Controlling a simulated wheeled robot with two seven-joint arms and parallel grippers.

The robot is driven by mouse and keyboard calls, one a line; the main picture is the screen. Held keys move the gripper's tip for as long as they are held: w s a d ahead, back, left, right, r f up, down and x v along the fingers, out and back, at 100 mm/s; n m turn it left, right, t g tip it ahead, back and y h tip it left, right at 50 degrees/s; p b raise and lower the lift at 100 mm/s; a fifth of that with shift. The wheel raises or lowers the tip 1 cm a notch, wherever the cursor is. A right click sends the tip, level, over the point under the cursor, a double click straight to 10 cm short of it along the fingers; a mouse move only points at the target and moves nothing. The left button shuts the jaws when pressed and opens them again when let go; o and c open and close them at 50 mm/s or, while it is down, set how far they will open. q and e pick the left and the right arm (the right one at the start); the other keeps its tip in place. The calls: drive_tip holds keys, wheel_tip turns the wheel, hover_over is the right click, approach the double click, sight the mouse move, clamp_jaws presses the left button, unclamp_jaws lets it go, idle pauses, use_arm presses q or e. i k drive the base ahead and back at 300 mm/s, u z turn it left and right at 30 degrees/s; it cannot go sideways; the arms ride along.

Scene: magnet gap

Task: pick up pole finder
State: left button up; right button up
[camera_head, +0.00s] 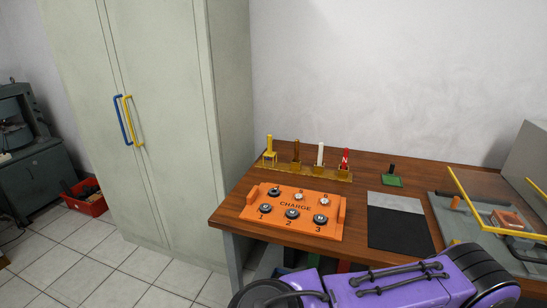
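A yellow-brown rack (312,172) stands at the back left of the wooden table and holds several upright pieces. At its right end is a red piece marked N (345,159). Left of it stand a white piece (320,155), a brown piece (296,151) and a yellow piece (269,145). A small black upright handle (391,168) stands on a green base (392,181) to the right. No label shows which one is the pole finder. A purple arm of mine crosses the bottom right. Neither gripper is in view.
An orange tray (257,215) marked CHARGE, with several round dark-rimmed pieces, lies at the table's front left. A grey-and-black mat (397,232) is right of it. A fixture with yellow bars (472,203) stands at the right. A tall cabinet (175,110) stands left of the table.

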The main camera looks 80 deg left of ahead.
sight(268, 153)
drive_tip(key=u, duration=2.3)
